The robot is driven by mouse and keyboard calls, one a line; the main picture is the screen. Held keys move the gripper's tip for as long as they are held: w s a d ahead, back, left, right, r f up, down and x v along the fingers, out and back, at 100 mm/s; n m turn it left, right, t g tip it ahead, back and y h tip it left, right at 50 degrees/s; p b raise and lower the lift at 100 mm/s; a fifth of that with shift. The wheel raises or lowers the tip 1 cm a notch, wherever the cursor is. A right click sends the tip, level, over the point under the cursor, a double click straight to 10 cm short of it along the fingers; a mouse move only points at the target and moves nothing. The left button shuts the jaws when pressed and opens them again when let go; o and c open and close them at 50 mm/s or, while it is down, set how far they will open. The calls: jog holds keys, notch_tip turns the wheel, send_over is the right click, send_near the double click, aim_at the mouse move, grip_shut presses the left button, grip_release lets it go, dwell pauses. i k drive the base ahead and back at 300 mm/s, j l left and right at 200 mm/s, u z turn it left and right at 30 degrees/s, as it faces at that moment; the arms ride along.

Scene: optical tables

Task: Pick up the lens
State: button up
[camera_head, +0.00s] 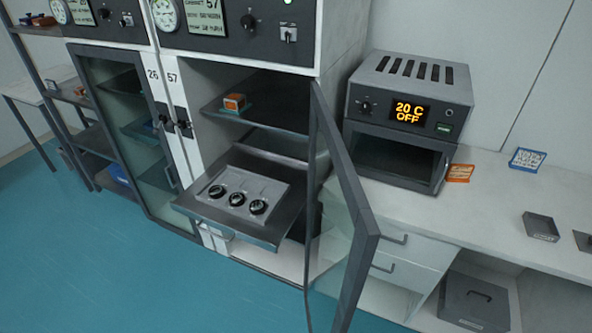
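Three small round black-rimmed pieces that look like lenses sit in a row on a light grey tray (262,187): a left one (217,191), a middle one (237,199) and a right one (258,207). I cannot tell which of them the task means. The tray rests on a dark pulled-out shelf (190,205) of the open cabinet marked 57. My gripper is not in this view.
The cabinet's glass door (343,235) stands open, right of the shelf. An orange box (235,102) sits on the upper shelf. An oven (408,105) reading 20 C OFF stands on the white counter (495,205). The blue floor (110,270) in front is clear.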

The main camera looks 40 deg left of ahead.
aim_at(237, 199)
jog(key=k+j+u, duration=0.15)
jog(key=j, duration=0.4)
jog(key=k+j+u, duration=0.15)
jog(key=j, duration=0.4)
jog(key=j+u, duration=0.1)
jog(key=j, duration=0.5)
jog(key=i+j+u, duration=0.3)
jog(key=i+j, duration=0.2)
jog(key=i+j+u, duration=0.3)
jog(key=i, duration=0.25)
jog(key=j, duration=0.1)
